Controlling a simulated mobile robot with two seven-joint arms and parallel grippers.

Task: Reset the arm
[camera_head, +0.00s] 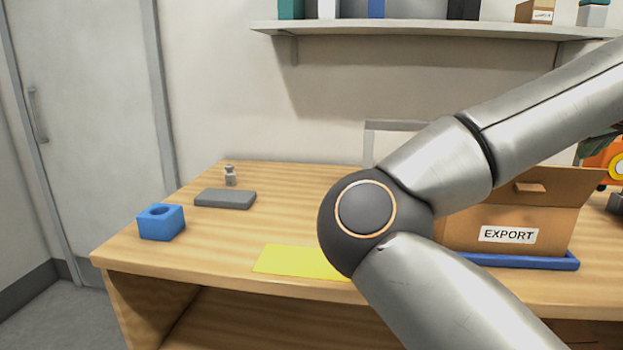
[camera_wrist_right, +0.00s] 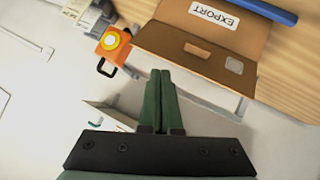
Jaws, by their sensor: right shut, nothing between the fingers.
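My right arm (camera_head: 440,170) crosses the right half of the head view, with its dark elbow joint in front of the table. My right gripper (camera_wrist_right: 159,75) shows in the right wrist view. Its green fingers are together and hold nothing. The open cardboard box marked EXPORT (camera_wrist_right: 205,35) is beyond the fingertips there. My left gripper is in neither view.
A shelf (camera_head: 430,30) hangs behind. An orange case (camera_wrist_right: 116,55) is near the box.

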